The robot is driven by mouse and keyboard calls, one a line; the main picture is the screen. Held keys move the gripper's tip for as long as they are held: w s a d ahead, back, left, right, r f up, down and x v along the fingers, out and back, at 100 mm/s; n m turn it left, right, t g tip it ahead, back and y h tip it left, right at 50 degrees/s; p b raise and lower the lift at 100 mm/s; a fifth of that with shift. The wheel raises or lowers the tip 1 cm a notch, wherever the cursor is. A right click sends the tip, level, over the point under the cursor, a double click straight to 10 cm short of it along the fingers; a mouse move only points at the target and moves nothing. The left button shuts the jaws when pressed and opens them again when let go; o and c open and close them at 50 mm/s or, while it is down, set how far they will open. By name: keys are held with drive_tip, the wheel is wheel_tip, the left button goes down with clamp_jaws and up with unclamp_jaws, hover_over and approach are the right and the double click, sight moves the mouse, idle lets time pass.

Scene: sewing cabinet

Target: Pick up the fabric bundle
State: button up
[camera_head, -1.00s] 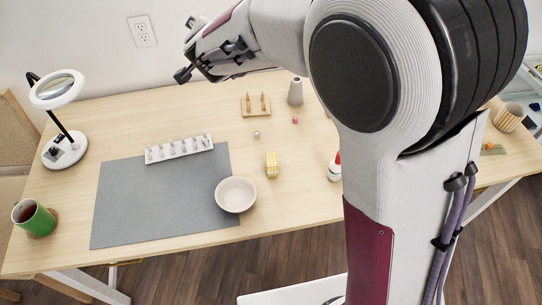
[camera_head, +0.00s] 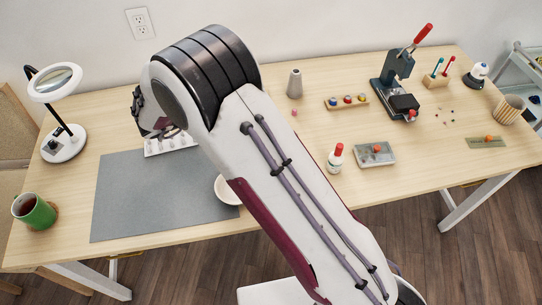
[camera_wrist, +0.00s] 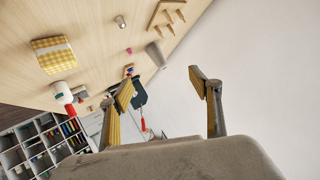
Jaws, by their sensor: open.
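In the head view my gripper is mostly hidden behind the arm.
A white bowl (camera_head: 226,190) is partly hidden beside my arm, on the grey mat (camera_head: 150,205). A white rack (camera_head: 170,145), a magnifier lamp (camera_head: 62,145) and a green mug (camera_head: 36,213) stand left. A glue bottle (camera_head: 335,160) and a press (camera_head: 393,83) stand right.

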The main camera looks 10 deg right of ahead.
drive_tip(key=s+f+g+h, duration=0.1)
drive_tip(key=s+f+g, duration=0.1)
drive_tip(key=s+f, duration=0.1)
drive_tip(key=s+f+m+g+h, duration=0.1)
drive_tip(key=s+f+h, duration=0.1)
drive_tip(key=s, duration=0.3)
drive_tip(key=s+f+g+h, duration=0.1)
drive_tip(key=s+f+g, duration=0.1)
drive_tip(key=s+f, duration=0.3)
drive_tip(key=shift+f+m+g+h, duration=0.1)
drive_tip(key=shift+m+g+h, duration=0.2)
drive_tip(key=shift+h, duration=0.1)
drive_tip(key=shift+d, duration=0.2)
drive_tip(key=shift+x, duration=1.15)
drive_tip(key=shift+d, duration=0.1)
drive_tip(key=shift+x, duration=2.5)
drive_tip(key=shift+w, duration=0.15)
drive_tip(key=c, duration=1)
